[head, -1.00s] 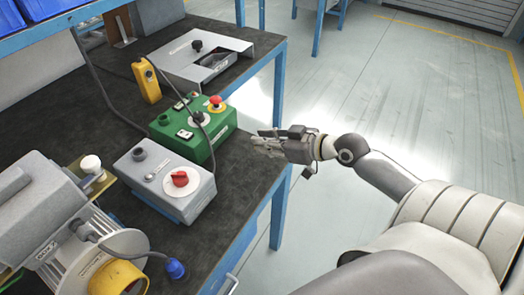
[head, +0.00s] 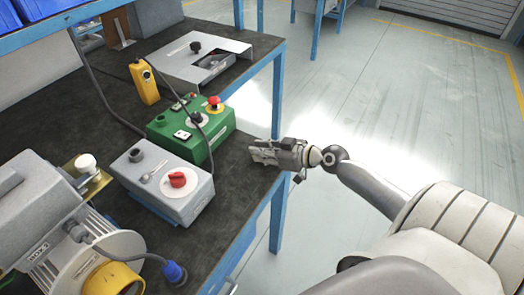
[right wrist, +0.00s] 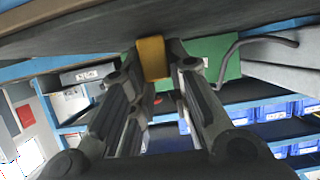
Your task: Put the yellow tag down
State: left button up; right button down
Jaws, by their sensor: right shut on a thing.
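The yellow tag (right wrist: 152,58) shows between the fingertips of my right gripper in the right wrist view, close to the dark bench surface. My right gripper (head: 262,152) is shut on it. In the head view this gripper is low over the right edge of the dark bench top (head: 236,172), to the right of the green control box (head: 196,138). The tag cannot be made out in the head view. Whether the tag touches the bench is unclear. My left gripper is not in view.
A grey box with a red knob (head: 178,180) stands in front of the green box. A yellow pendant (head: 144,84) and a grey metal plate (head: 178,64) are farther back. Some bare bench top lies near my right gripper.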

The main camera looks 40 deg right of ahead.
jog(key=shift+f, duration=0.2)
jog(key=c, duration=1.4)
grip_release()
jog(key=shift+o, duration=0.2)
jog(key=shift+r, duration=0.1)
jog(key=shift+r, duration=0.2)
jog(key=shift+s+d, duration=0.15)
jog(key=shift+s, duration=0.1)
jog(key=v, duration=1.1)
jog(key=shift+s+b, duration=0.2)
jog(key=shift+b, duration=0.1)
